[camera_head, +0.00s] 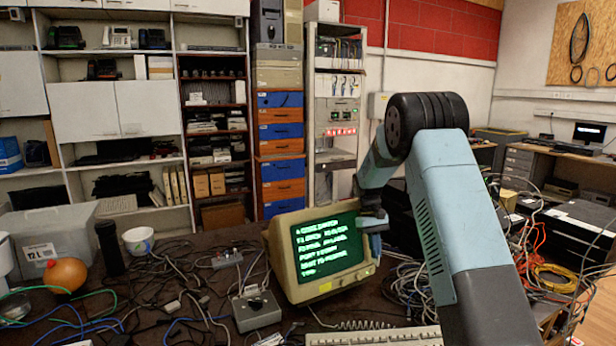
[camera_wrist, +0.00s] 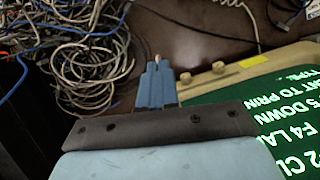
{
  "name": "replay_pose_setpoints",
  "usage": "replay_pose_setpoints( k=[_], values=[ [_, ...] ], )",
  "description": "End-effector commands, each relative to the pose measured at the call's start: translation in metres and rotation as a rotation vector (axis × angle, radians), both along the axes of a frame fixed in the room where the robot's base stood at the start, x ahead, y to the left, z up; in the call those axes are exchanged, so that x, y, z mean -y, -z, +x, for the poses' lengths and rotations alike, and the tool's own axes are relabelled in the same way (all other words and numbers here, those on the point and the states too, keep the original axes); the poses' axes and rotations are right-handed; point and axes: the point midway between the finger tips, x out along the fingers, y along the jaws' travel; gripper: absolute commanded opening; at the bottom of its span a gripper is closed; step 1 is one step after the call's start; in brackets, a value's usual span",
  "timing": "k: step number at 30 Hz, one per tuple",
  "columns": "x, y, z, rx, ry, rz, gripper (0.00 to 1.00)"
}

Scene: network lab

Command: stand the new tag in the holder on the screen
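The screen is an old beige monitor (camera_head: 318,252) with green glass and white text, standing on the dark table. A small yellow label (camera_head: 325,287) is on its lower bezel; it also shows in the wrist view (camera_wrist: 253,62). My gripper (camera_head: 375,243) is at the monitor's right edge, in front of the bezel's side. In the wrist view my blue fingers (camera_wrist: 157,72) are close together, beside the bezel's corner and its knobs. A tiny pale bit shows at the fingertips; I cannot tell what it is. I cannot make out a separate tag or holder.
Tangled cables (camera_wrist: 92,55) lie right of the monitor. A grey switch box (camera_head: 256,311), a keyboard (camera_head: 375,337) and a coiled cord lie in front. A white cup (camera_head: 139,240), an orange ball (camera_head: 65,274) and a clear bin (camera_head: 45,240) are at the left.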

Motion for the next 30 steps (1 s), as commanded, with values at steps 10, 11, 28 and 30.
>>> replay_pose_setpoints(
  k=[10, 11, 28, 30],
  values=[
    [-0.003, 0.0, 0.0, 0.0, 0.0, 0.0, 0.0],
    [-0.003, 0.0, 0.0, 0.0, 0.001, 0.0, 0.0],
    [-0.071, -0.121, -0.037, 0.052, -0.808, -0.058, 0.0],
    [-0.082, -0.14, -0.045, 0.066, -0.942, -0.065, 0.0]
  ],
)
